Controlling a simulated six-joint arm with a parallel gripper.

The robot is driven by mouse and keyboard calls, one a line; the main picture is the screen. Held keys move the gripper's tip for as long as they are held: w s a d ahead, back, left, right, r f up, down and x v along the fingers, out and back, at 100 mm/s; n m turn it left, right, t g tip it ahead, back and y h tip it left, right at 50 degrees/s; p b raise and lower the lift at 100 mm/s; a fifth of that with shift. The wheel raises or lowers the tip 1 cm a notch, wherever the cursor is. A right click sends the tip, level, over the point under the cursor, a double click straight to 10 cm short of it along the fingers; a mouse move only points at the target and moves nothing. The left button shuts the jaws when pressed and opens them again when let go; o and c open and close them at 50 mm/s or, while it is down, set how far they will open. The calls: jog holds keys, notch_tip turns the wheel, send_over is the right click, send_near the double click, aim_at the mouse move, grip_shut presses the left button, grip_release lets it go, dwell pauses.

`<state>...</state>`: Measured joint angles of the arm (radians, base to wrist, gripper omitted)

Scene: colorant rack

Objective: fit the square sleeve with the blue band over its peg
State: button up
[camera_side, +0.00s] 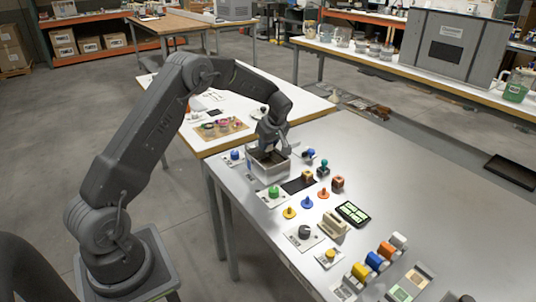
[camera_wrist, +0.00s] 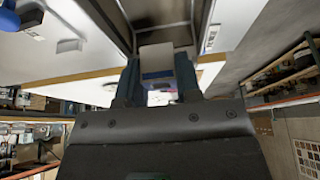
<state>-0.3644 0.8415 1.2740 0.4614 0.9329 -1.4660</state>
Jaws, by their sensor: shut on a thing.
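My gripper (camera_side: 270,149) is low at the far left of the metal table, at an open-topped grey box (camera_side: 285,171). In the wrist view my gripper (camera_wrist: 158,63) has its two blue-padded fingers closed on a whitish piece with a blue-violet band, which I take to be the square sleeve (camera_wrist: 156,53). The sleeve is mostly hidden by the gripper in the side view. The box walls (camera_wrist: 205,14) show beyond the fingers in the wrist view. I cannot make out the sleeve's peg, nor how deep the sleeve sits.
A green knob (camera_side: 273,190) on a plate stands just in front of the box, and a blue knob (camera_side: 234,155) to its left. Small blocks (camera_side: 337,182), coloured pawns (camera_side: 307,202) and a dark display (camera_side: 352,213) lie nearer.

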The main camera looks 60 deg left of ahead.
jog(key=w+d+r+m, duration=0.1)
jog(key=d+m, duration=0.1)
jog(key=d, duration=0.7)
jog(key=m+t, duration=0.2)
jog(key=m, duration=0.1)
send_over(308, 197)
jog(key=shift+d, duration=0.1)
jog(key=shift+f, duration=0.1)
jog(key=shift+f, duration=2.85)
jog(key=shift+f, duration=1.95)
jog(key=o, duration=1)
jog(key=shift+n, duration=0.3)
